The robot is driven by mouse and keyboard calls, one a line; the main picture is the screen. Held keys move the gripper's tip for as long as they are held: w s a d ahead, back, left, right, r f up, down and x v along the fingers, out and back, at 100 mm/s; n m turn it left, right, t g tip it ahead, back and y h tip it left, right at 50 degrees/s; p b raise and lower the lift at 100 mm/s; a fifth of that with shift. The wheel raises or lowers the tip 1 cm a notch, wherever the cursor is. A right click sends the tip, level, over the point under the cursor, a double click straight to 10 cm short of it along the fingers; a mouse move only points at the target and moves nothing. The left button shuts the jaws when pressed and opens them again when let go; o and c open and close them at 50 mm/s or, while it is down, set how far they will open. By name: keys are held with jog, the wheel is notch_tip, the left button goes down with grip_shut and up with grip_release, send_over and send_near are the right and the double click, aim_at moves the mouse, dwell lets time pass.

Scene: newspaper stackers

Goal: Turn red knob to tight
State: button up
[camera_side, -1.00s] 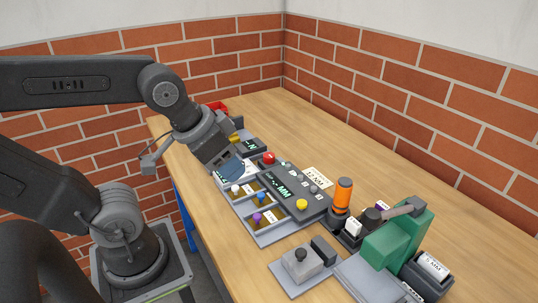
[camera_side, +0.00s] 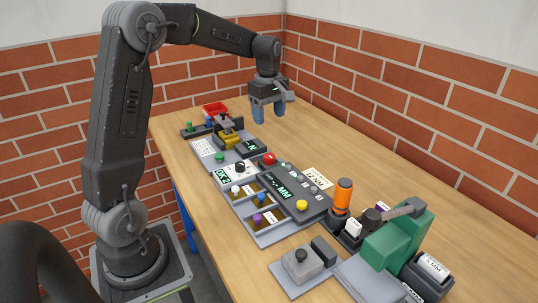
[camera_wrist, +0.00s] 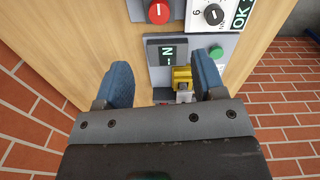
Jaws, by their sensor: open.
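The red knob (camera_side: 269,158) is round and stands on the panel near the middle of the bench in the side view. In the wrist view the red knob (camera_wrist: 158,12) sits at the top edge, partly cut off, with a pale mark line on its face. My gripper (camera_side: 268,112) is raised above the far part of the bench, beyond the red knob, with its blue fingers pointing down. In the wrist view my gripper (camera_wrist: 163,75) is open, its fingers wide apart with nothing held between them.
A small dark display (camera_wrist: 166,52) and a yellow part (camera_wrist: 181,78) lie below in the wrist view. A green button (camera_wrist: 216,52) and a black dial (camera_wrist: 213,15) are to the right. The orange cylinder (camera_side: 343,194) and green machine (camera_side: 390,243) stand nearer. Bare wood lies right of the panels.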

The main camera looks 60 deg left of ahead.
aim_at(269, 155)
jog(key=f, duration=1.4)
jog(key=shift+w+a+f, duration=0.15)
jog(key=shift+w+a, duration=0.1)
jog(key=shift+a, duration=0.1)
jog(key=c, duration=0.9)
